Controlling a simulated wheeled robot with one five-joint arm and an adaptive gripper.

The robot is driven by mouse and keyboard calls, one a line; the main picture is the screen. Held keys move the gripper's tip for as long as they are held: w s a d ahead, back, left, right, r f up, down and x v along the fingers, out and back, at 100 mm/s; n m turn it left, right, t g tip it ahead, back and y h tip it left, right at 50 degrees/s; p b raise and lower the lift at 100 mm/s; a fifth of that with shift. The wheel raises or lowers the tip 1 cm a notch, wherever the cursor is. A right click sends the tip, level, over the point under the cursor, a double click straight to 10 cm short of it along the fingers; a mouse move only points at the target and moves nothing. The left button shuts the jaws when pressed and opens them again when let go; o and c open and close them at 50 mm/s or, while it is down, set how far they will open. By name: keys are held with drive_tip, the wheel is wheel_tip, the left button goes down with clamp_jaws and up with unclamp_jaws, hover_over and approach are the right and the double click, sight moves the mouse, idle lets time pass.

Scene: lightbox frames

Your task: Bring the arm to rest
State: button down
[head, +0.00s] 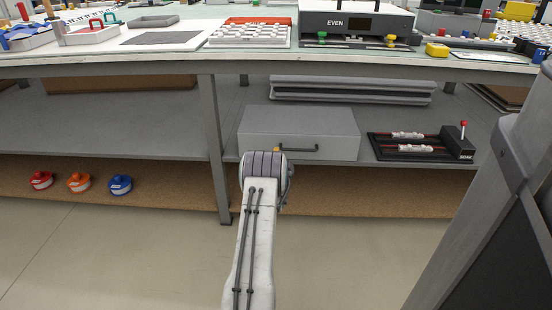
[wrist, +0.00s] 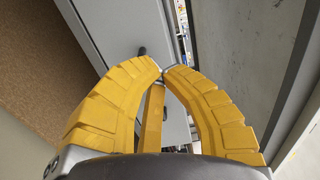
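My arm (head: 256,235) reaches forward from the bottom of the head view toward the grey drawer unit (head: 300,125) under the bench. My gripper (wrist: 163,71) shows in the wrist view as two curved yellow fingers with their tips together. A narrow yellow bar shows between them; I cannot tell what it belongs to. I see no object held. In the head view the wrist hides the gripper except for a bit of yellow. The drawer's dark handle (head: 299,148) lies just right of the wrist. Whether the gripper touches the drawer unit is unclear.
The bench top (head: 130,57) overhangs the shelf. A bench leg (head: 213,140) stands just left of my wrist. A black tray marked SOAK (head: 415,148) sits right of the drawer unit. Red, orange and blue round containers (head: 79,183) lie low at left. Floor in front is clear.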

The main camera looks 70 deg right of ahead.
drive_tip(key=shift+p+v, duration=0.5)
drive_tip(key=shift+v, duration=1.3)
